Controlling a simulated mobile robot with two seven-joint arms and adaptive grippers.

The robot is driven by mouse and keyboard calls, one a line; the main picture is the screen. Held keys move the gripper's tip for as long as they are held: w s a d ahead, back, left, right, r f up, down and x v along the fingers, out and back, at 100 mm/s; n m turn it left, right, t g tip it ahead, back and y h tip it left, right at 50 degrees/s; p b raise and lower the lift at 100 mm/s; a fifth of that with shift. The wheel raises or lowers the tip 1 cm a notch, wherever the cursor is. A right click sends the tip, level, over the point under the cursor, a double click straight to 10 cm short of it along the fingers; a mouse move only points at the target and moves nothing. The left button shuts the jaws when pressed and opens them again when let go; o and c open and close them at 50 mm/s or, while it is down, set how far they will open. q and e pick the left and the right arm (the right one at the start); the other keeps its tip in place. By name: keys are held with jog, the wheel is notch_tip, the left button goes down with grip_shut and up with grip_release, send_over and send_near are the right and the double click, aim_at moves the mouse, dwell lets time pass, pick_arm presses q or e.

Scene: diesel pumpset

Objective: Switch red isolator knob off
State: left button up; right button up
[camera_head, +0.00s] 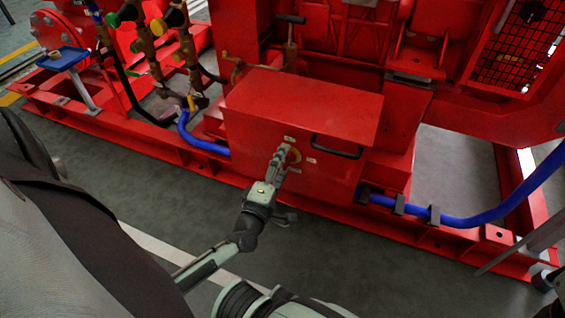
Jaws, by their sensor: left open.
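The isolator shows as a yellow round plate (296,155) on the front face of a red box (330,178). Its knob is mostly hidden behind my gripper fingers, so I cannot tell which way it points. My left gripper (281,157) is open, with its fingertips right at the yellow plate. I cannot tell whether the fingers touch the knob. My right gripper is not in view.
A black handle (337,147) sits on the box front, right of the plate. Blue hoses (475,216) run along the red base frame (440,242). Grey floor in front is clear.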

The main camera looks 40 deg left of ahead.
pick_arm(q)
jog(key=shift+r, duration=0.1)
jog(key=r, duration=0.9)
jog(key=shift+w+a+r, duration=0.15)
jog(key=shift+w, duration=0.05)
jog(key=shift+r, duration=0.3)
jog(key=shift+o, duration=0.5)
jog(key=shift+s+r, duration=0.2)
jog(key=shift+r, duration=0.2)
jog(key=shift+s+f, duration=0.2)
jog(key=shift+f, duration=0.3)
jog(key=shift+s+f, duration=0.1)
jog(key=shift+s, duration=0.2)
jog(key=shift+c, duration=0.5)
jog(key=b, duration=0.2)
send_near(287, 125)
jog(key=shift+s+f, duration=0.6)
jog(key=shift+s, duration=0.25)
jog(key=shift+s+d+r+b, duration=0.1)
jog(key=shift+s+d+b, duration=0.2)
jog(key=shift+s+d, duration=0.3)
